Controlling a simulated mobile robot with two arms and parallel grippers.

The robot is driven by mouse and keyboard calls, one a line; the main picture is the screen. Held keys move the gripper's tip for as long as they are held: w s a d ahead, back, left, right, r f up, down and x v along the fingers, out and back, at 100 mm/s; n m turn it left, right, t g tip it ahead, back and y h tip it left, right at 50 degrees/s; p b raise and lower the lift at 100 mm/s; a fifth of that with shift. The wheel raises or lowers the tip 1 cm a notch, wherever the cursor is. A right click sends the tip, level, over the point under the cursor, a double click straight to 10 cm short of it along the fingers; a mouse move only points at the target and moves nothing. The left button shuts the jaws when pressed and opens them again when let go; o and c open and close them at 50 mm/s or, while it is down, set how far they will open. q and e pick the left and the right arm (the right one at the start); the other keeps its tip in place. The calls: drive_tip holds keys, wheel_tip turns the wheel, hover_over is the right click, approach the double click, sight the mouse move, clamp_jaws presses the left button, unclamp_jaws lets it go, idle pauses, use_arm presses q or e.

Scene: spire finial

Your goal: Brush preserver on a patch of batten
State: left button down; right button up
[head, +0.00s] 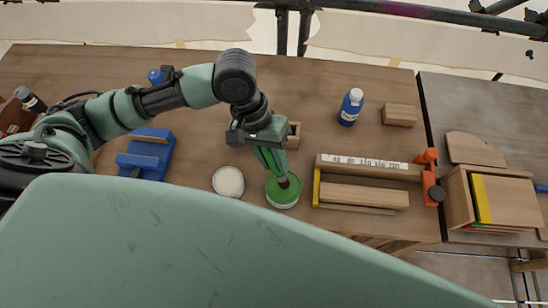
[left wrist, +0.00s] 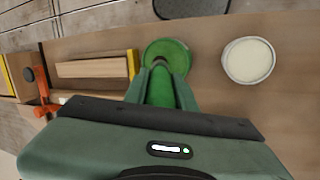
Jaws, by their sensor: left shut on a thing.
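My left gripper (head: 276,168) reaches down over a round green pot (head: 282,191) and is shut on what looks like a brush (head: 284,184); only a small dark end shows, at the pot's opening. My right gripper is not in view.
A round tin with cream contents (head: 228,181) stands just left of the green pot. A rail with a marked white strip (head: 365,163) lies behind the batten. A blue bottle (head: 351,107), a wooden block (head: 399,115) and a blue tool (head: 147,153) stand around. The back middle is clear.

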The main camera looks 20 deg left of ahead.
use_arm(q)
drive_tip(key=shift+f, duration=0.2)
drive_tip(key=shift+f, duration=0.35)
idle(0.4)
idle(1.0)
drive_tip(key=shift+s+f+p, duration=0.15)
drive_tip(key=shift+p, duration=0.4)
idle(1.3)
wheel_tip(320, 180, up, 7)
drive_tip(key=p, duration=1)
drive_tip(key=shift+r, duration=0.2)
idle(0.7)
